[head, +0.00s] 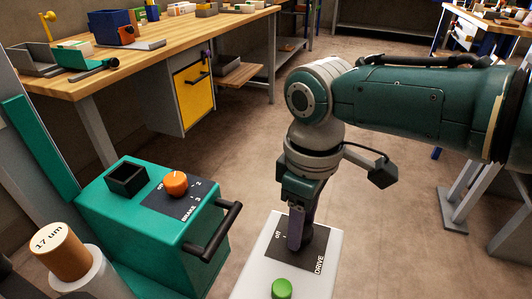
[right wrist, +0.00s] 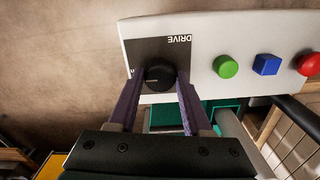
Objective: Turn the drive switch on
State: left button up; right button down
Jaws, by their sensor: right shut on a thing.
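The drive switch is a round black knob (right wrist: 160,75) on a dark plate (right wrist: 144,50) marked DRIVE, on a white panel (right wrist: 212,38). In the right wrist view a thin line on the knob points left. My right gripper (head: 301,243) points down onto the knob in the head view. In the right wrist view its two purple fingers (right wrist: 160,84) close on either side of the knob and hold it. The fingers hide part of the knob and plate in the head view. My left gripper is not in view.
A green button (right wrist: 226,67), a blue square button (right wrist: 267,64) and a red button (right wrist: 309,63) sit along the panel beside the switch. A teal box (head: 120,225) with an orange BRAKE knob (head: 175,183) and a black handle (head: 214,232) stands left. A workbench (head: 170,50) stands behind.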

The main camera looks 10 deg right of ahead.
jog(key=shift+c, duration=1.7)
grip_release()
notch_tip(320, 180, up, 10)
jog(key=p, duration=0.4)
jog(key=shift+p, duration=0.4)
